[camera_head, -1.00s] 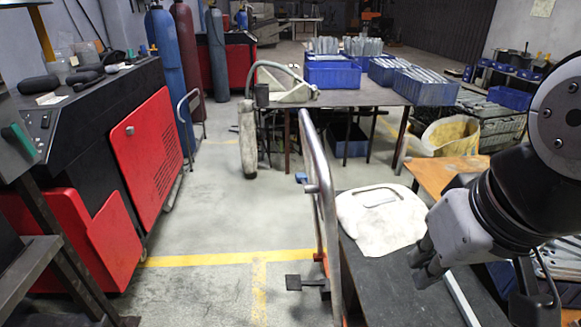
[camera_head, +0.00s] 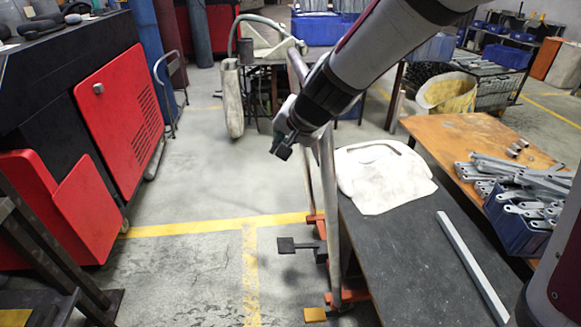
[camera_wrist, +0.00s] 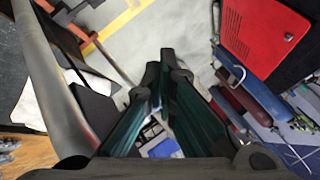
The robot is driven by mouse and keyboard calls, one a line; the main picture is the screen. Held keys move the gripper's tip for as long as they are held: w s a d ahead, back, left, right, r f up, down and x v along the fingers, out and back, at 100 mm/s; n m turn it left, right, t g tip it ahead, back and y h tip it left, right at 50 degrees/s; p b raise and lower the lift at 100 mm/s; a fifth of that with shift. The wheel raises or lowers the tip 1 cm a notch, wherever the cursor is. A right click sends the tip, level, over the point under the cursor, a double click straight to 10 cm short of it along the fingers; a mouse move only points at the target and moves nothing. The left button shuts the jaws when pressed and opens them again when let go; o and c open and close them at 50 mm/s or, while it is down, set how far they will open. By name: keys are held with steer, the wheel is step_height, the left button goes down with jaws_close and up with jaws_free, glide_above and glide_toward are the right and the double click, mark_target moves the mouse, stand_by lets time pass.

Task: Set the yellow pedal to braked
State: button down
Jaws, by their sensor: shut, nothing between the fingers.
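The yellow pedal (camera_head: 315,314) is a small flat plate low at the front of the cart, by an orange bracket, near the bottom edge of the head view. A similar black pedal (camera_head: 286,245) sticks out to the left of the cart farther back. My gripper (camera_head: 281,152) is shut and empty, pointing down beside the cart's metal handle. It is well above and behind both pedals. In the wrist view, the closed fingers (camera_wrist: 158,68) are over the floor, with nothing between them. I cannot make out the yellow pedal surely in that view.
The cart has a dark deck (camera_head: 400,250) and an upright tubular handle (camera_head: 330,200) close to my gripper. A white cover (camera_head: 384,178) and a metal bar (camera_head: 472,265) lie on the deck. Red and black machines (camera_head: 120,110) stand left. The floor (camera_head: 200,200) between is clear.

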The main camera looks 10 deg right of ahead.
steer(key=w+f+m+h+b, duration=0.1)
steer(key=w+f+m+b, duration=0.2)
steer(key=f, duration=0.7)
steer(key=w+f+m+h+b, duration=0.2)
steer(key=w+f+b, duration=0.15)
steer(key=f, duration=0.75)
steer(key=w+f+m+h+b, duration=0.15)
steer(key=w+f, duration=0.25)
steer(key=f, duration=0.6)
steer(key=s+d+f+m+g+h+b, duration=0.1)
steer(key=s+d+f+m+g+b, duration=0.1)
steer(key=f, duration=0.9)
steer(key=s+d+f+m+g+h+b, duration=0.1)
steer(key=s+d+f+g+h+b, duration=0.1)
steer(key=s+f, duration=0.5)
steer(key=s+d+f+m+g+h+b, duration=0.2)
steer(key=s+f+g+b, duration=0.1)
steer(key=f, duration=1.1)
steer(key=shift+s+d+f+m+b, duration=0.35)
steer(key=shift+s+b, duration=0.45)
steer(key=shift+s, duration=0.35)
